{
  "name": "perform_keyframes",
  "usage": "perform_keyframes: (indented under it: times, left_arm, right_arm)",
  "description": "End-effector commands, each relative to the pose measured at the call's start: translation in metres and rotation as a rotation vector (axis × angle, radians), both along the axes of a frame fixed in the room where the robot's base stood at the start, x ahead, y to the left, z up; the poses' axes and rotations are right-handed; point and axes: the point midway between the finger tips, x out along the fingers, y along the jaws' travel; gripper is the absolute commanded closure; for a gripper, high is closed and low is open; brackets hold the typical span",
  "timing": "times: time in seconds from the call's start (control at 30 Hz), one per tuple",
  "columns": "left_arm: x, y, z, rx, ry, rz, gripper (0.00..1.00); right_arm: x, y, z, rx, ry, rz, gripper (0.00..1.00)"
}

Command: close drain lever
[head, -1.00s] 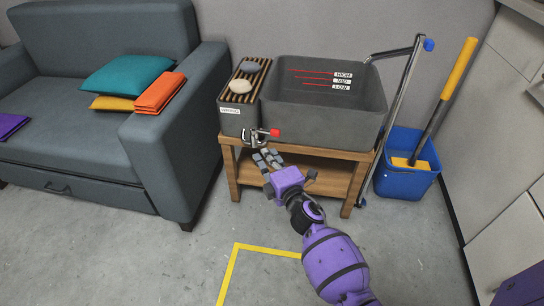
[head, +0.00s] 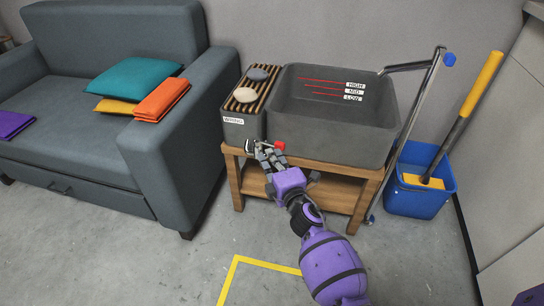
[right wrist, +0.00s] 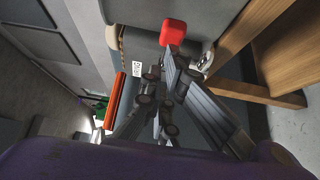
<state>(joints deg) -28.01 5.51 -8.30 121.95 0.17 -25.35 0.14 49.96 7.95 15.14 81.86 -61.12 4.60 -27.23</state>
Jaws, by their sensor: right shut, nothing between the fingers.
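The drain lever has a red tip (head: 279,145) and sits at the front of the grey basin (head: 325,139), near its lower left corner. In the right wrist view the red tip (right wrist: 173,32) is just beyond my fingers. My right gripper (head: 264,149) is shut and empty, at the lever's front, with its fingers hiding most of the metal fitting. It also shows in the right wrist view (right wrist: 166,85). I cannot tell whether the fingers touch the lever. My left gripper is not in view.
The basin stands on a wooden table (head: 232,180). A slatted box (head: 233,123) with two stones stands beside it. A metal pipe (head: 416,115) and a blue bucket (head: 415,200) are at the right. A grey sofa (head: 165,150) is at the left. The floor in front is clear.

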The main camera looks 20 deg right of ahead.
Motion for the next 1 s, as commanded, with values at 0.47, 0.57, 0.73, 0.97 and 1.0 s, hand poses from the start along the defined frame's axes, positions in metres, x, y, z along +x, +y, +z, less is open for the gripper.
perform_keyframes:
  times: [0.47, 0.57, 0.73, 0.97, 1.0]
  left_arm:
    - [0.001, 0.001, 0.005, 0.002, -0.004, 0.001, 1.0]
    - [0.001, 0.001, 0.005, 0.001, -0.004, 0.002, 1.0]
    - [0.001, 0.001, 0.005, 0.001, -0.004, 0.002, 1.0]
    - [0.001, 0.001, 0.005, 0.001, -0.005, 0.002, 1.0]
    - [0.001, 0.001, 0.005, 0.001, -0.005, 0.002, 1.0]
  right_arm:
    - [0.009, -0.017, 0.001, -0.007, -0.001, 0.112, 1.0]
    - [0.011, -0.021, 0.001, -0.005, 0.0, 0.158, 1.0]
    - [0.012, -0.024, 0.002, -0.002, -0.002, 0.188, 1.0]
    - [0.013, -0.025, 0.004, -0.002, -0.005, 0.185, 1.0]
    - [0.013, -0.025, 0.004, -0.002, -0.005, 0.184, 1.0]
